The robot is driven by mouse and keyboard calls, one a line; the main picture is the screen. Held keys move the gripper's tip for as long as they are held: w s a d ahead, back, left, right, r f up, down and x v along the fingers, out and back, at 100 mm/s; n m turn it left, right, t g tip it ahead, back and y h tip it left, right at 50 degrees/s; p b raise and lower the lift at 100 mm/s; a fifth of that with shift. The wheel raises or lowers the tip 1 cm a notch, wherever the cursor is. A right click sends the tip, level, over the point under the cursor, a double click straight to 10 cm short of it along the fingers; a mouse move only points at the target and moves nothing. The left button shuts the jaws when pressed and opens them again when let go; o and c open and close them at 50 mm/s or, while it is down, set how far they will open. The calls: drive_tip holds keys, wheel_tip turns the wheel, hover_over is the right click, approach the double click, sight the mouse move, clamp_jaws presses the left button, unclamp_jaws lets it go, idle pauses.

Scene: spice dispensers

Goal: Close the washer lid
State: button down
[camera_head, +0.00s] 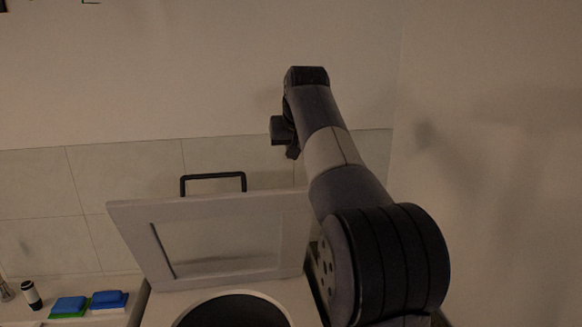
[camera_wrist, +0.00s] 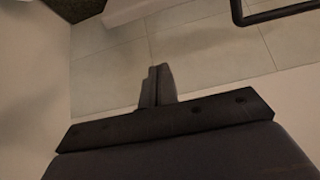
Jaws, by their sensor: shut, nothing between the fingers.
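The washer lid (camera_head: 133,222) stands raised and tilted back towards the wall, with a framed inner panel. A black bar handle (camera_head: 213,176) sits on its top edge. Below it is the washer's round dark opening (camera_head: 236,311), cut off by the bottom of the head view. My gripper (camera_head: 292,152) is above and to the right of the handle, apart from the lid. In the wrist view my gripper (camera_wrist: 157,72) shows its fingers together, with nothing between them. The handle also shows in the wrist view (camera_wrist: 285,11), at the upper right.
Blue and green sponges (camera_head: 108,299) and a dark bottle with a white band (camera_head: 31,295) are on the counter at lower left. A tiled wall (camera_head: 110,170) is behind the lid. Another wall (camera_head: 490,150) is on the right.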

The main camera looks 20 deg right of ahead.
sight(290, 188)
drive_tip(key=w+f, duration=0.1)
drive_tip(key=f, duration=0.1)
drive_tip(key=w+f+p, duration=0.1)
drive_tip(key=f, duration=0.2)
drive_tip(key=w+f, duration=0.1)
drive_tip(key=f, duration=0.2)
drive_tip(key=shift+w+d+p, duration=0.1)
drive_tip(key=shift+d+p, duration=0.2)
drive_tip(key=shift+p, duration=0.05)
drive_tip(key=shift+s+a+f, duration=0.1)
drive_tip(key=shift+s+f, duration=0.3)
drive_tip(key=shift+s, duration=0.1)
